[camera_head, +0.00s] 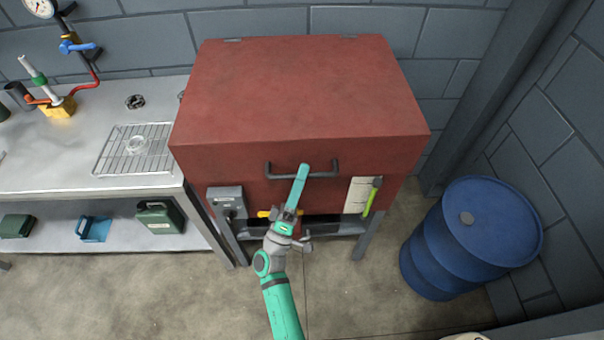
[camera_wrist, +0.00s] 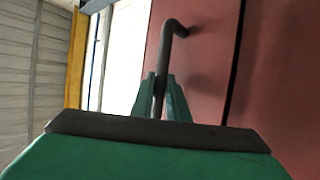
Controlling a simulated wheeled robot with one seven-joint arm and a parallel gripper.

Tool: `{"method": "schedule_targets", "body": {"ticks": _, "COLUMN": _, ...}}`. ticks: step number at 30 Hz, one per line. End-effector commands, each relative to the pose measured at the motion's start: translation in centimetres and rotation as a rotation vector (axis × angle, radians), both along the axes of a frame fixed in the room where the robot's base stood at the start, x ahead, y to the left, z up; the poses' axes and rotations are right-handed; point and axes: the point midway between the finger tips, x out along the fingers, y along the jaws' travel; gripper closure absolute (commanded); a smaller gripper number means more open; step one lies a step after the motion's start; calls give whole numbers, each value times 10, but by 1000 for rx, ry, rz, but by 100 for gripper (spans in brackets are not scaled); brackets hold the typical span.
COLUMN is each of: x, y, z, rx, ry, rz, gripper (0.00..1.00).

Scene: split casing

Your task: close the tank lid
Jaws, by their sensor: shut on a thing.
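The tank (camera_head: 400,160) is a big red box on grey legs. Its broad red lid (camera_head: 295,85) lies over the top, with hinges along the back edge. A dark bar handle (camera_head: 326,175) is on the front face. My gripper (camera_head: 303,170) is shut on this handle from the front. In the wrist view the fingers of my gripper (camera_wrist: 161,88) sit on either side of the handle bar (camera_wrist: 165,48). A dark seam runs between two red panels there. I cannot tell whether the lid is fully seated.
A grey box (camera_head: 226,195) and a white gauge panel (camera_head: 359,195) with a green piece are on the tank's front. A steel bench (camera_head: 60,160) with a wire rack (camera_head: 135,148) stands at left. A blue drum (camera_head: 470,240) stands at right. The floor in front is clear.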

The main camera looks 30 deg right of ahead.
Motion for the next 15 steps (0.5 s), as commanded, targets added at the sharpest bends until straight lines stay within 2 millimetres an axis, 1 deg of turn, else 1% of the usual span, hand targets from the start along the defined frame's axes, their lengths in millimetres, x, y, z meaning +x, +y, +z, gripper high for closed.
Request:
{"method": "schedule_targets", "body": {"ticks": 1, "x": -1, "y": -2, "z": -14, "rx": 13, "ry": 25, "rz": 0, "gripper": 100}}
{"method": "schedule_targets", "body": {"ticks": 2, "x": -1, "y": -3, "z": -14, "rx": 13, "ry": 26, "rz": 0, "gripper": 81}}
{"method": "schedule_targets", "body": {"ticks": 3, "x": -1, "y": -2, "z": -14, "rx": 13, "ry": 26, "rz": -1, "gripper": 72}}
{"method": "schedule_targets", "body": {"ticks": 4, "x": -1, "y": -2, "z": -14, "rx": 13, "ry": 26, "rz": -1, "gripper": 67}}
{"method": "schedule_targets", "body": {"ticks": 11, "x": 0, "y": -1, "z": -12, "rx": 11, "ry": 23, "rz": 2, "gripper": 67}}
{"method": "schedule_targets", "body": {"ticks": 15, "x": -4, "y": 6, "z": -17, "rx": 10, "ry": 23, "rz": 4, "gripper": 67}}
